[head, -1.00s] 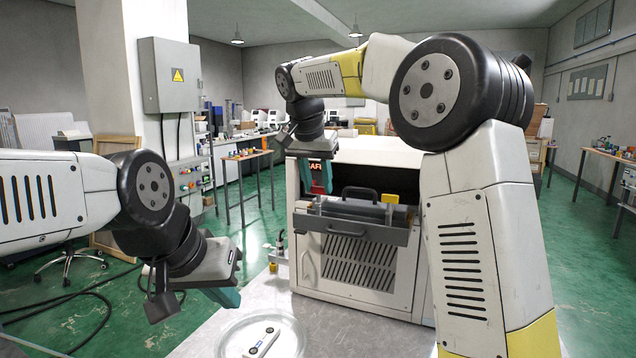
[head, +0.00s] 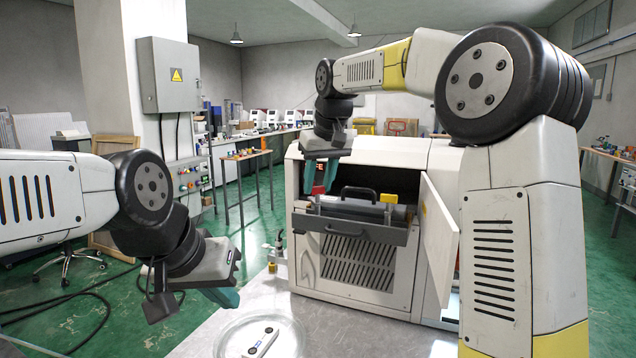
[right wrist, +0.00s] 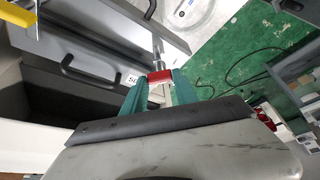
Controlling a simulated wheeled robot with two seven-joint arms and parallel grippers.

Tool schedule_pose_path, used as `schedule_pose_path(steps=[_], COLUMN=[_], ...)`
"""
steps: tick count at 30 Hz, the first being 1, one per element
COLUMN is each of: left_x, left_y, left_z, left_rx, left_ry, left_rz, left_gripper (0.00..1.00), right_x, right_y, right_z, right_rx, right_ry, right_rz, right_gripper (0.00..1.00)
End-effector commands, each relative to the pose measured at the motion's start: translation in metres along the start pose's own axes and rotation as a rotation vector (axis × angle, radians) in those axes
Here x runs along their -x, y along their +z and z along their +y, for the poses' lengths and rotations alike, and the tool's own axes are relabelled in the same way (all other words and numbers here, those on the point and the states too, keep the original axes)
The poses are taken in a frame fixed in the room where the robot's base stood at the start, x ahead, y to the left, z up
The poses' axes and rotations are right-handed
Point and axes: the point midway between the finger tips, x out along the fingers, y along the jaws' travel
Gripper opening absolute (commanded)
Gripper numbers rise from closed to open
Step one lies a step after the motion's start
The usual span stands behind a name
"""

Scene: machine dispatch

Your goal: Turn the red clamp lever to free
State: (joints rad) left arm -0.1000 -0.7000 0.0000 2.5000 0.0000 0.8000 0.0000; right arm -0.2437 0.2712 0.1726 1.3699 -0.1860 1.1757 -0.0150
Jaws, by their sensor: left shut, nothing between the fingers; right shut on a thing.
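The red clamp lever (head: 318,190) shows at the left of the machine's front opening, partly hidden by my right gripper (head: 321,174). In the right wrist view the lever's red part (right wrist: 160,77) lies between the two teal fingers of my right gripper (right wrist: 158,85), which is shut on it. A metal rod runs on from the red part. My left gripper (head: 226,298) is shut and empty at the lower left, above the bench and apart from the machine.
A pulled-out tray (head: 350,230) with a black handle (head: 360,194) and yellow block (head: 388,198) fronts the machine (head: 320,262). Its white door (head: 438,240) stands open at right. A round clear dish (head: 290,335) holding a white part (head: 262,342) sits on the bench.

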Motion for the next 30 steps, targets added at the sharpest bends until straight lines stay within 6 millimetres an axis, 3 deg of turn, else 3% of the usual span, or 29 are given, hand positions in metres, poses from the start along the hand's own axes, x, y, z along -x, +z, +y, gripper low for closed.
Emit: schedule_pose_path(steps=[18, 30], left_x=[0.0000, 0.0000], left_y=[0.0000, 0.0000], left_z=[0.0000, 0.0000], left_rx=[0.000, 0.000], left_ry=[0.000, 0.000], left_rz=[0.000, 0.000], left_gripper=[0.00, 0.00], right_x=[-0.0001, -0.0003], right_y=[-0.0016, -0.0018], right_z=[0.0044, 0.0045], right_rx=[0.504, 0.677], right_ry=[-0.209, -0.280], right_rz=[0.001, 0.000], right_gripper=[0.00, 0.00])
